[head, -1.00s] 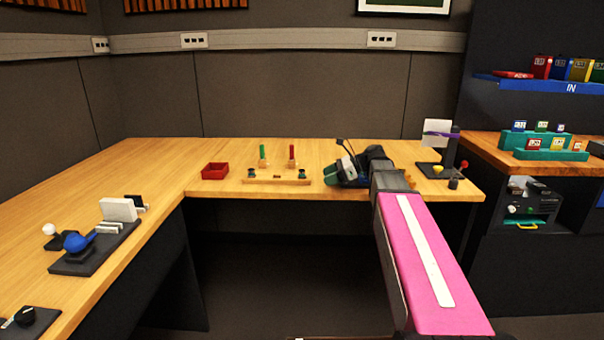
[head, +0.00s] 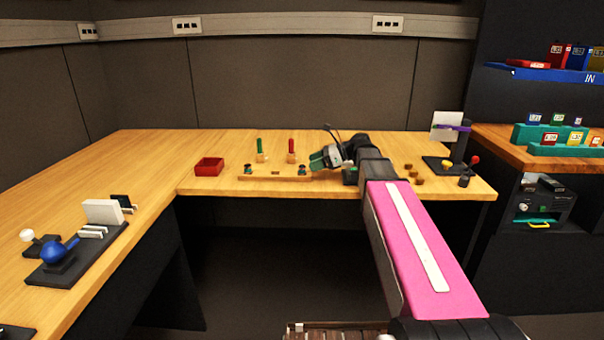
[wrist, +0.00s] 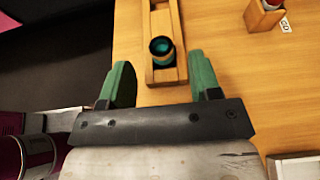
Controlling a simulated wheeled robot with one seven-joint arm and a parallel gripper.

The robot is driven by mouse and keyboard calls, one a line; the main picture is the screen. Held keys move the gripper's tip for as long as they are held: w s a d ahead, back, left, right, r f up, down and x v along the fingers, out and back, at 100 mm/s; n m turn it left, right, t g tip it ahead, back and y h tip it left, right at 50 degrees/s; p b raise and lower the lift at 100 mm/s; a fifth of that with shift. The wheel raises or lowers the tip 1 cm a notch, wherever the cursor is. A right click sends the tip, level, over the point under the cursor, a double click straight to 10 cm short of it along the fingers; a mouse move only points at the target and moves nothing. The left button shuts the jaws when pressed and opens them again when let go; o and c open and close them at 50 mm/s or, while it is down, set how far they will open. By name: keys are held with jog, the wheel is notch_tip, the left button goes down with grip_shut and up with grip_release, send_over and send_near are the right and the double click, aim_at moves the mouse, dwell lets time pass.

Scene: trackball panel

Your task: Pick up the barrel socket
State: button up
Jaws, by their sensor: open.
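A small dark cylinder with a teal hollow inside, which looks like the barrel socket (wrist: 161,47), stands upright near the close end of a narrow wooden rail (wrist: 165,77) in the wrist view. In the head view this piece is at the rail's right end (head: 302,170), and a similar dark piece (head: 248,170) is at the left end. My gripper (wrist: 160,72) has its two green fingers spread wide and empty. The piece lies ahead of and roughly centred between the fingertips. In the head view my gripper (head: 317,160) is just right of the rail.
Green-handled (head: 260,147) and red-handled (head: 291,147) tools stand in wooden blocks behind the rail. A black stand with levers (head: 452,163) is to the right. The desk's front edge runs close to the rail.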

aim_at(299, 167)
jog(key=shift+x, duration=2.65)
jog(key=c, duration=1)
